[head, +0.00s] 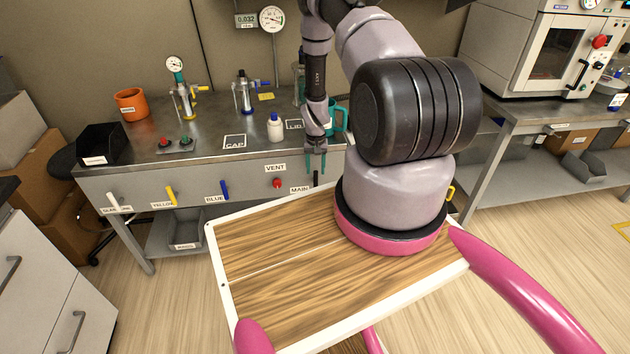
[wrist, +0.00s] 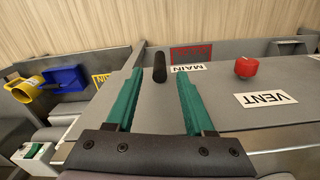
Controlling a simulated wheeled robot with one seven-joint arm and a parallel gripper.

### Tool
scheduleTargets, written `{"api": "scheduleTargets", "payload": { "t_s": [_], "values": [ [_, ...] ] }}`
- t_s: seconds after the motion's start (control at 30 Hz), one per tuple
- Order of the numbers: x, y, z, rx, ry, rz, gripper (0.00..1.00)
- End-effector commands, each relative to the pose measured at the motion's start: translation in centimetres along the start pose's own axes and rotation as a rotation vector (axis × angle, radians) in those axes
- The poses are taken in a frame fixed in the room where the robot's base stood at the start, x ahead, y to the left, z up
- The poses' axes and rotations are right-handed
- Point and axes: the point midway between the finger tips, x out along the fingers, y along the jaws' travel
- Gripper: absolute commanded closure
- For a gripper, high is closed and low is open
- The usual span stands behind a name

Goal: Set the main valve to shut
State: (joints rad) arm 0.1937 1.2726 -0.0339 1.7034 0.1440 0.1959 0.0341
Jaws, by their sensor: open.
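The main valve's handle (head: 315,179) is a short black bar on the front panel of the bench, beside the MAIN label (head: 299,189). In the wrist view the black handle (wrist: 159,67) stands upright in the picture, left of the MAIN label (wrist: 188,68). My gripper (head: 316,165) points down just above the handle in the head view. In the wrist view its teal fingers (wrist: 159,76) are spread wide, with the handle showing in line with the gap, apart from both fingers. I cannot tell how far ahead of the fingertips it is.
A red VENT knob (head: 277,184) is on the panel left of the handle; it shows at right in the wrist view (wrist: 246,67). Blue (head: 224,189) and yellow (head: 171,195) handles are farther left. A teal mug (head: 341,119) and white bottle (head: 275,127) stand on the bench above. A red-marked plate (wrist: 192,53) is unreadable.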

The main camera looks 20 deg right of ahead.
Motion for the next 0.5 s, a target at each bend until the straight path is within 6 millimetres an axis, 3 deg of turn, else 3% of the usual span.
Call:
{"api": "scheduleTargets", "payload": {
  "t_s": [0.2, 0.5],
  "values": [
    [4.0, 0.0, 0.0, -0.001, -0.001, 0.0, 0.47],
    [5.9, 0.0, 0.0, -0.001, 0.0, 0.0, 0.47]
  ]
}}
